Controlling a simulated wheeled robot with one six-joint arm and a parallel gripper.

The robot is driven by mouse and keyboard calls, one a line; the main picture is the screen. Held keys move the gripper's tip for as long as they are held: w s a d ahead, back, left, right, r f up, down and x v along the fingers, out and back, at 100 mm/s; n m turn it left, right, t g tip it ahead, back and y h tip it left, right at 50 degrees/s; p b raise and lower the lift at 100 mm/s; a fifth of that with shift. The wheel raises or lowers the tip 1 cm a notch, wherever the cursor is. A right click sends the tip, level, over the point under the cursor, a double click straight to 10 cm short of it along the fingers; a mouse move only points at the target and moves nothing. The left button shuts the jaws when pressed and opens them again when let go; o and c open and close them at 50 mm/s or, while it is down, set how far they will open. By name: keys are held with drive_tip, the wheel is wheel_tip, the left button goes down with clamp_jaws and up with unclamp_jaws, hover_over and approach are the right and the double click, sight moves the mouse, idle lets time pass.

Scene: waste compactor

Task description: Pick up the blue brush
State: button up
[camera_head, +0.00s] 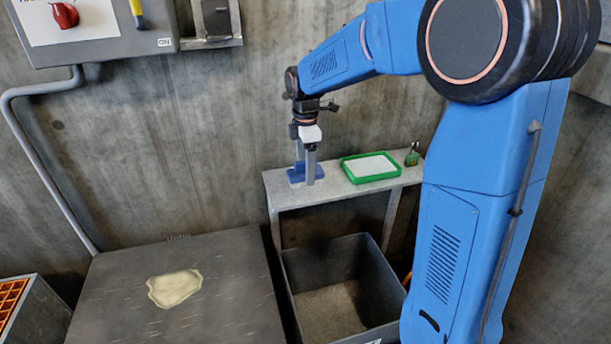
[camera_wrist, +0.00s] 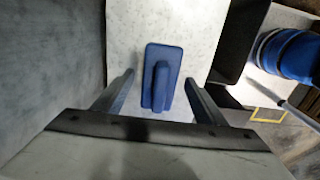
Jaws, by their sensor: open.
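The blue brush (camera_head: 294,175) lies on the left part of a narrow grey shelf (camera_head: 278,194) against the wall. In the wrist view the brush (camera_wrist: 174,62) shows as a blue rectangular block with a raised handle. My gripper (camera_head: 310,170) points down at the brush, partly hiding it in the head view. In the wrist view my gripper (camera_wrist: 160,88) is open, with one finger on each side of the brush's near end. The fingers look apart from the brush; their exact height over the shelf is hard to tell.
A green-rimmed tray (camera_head: 345,167) and a small green bottle (camera_head: 412,155) stand on the shelf to the right. A dark open bin (camera_head: 290,285) is below. A dark flat top (camera_head: 225,290) with a pale stain is at left. A control box (camera_head: 105,45) hangs above.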

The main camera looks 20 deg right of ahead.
drive_tip(key=c, duration=1.2)
wheel_tip(320, 180, up, 10)
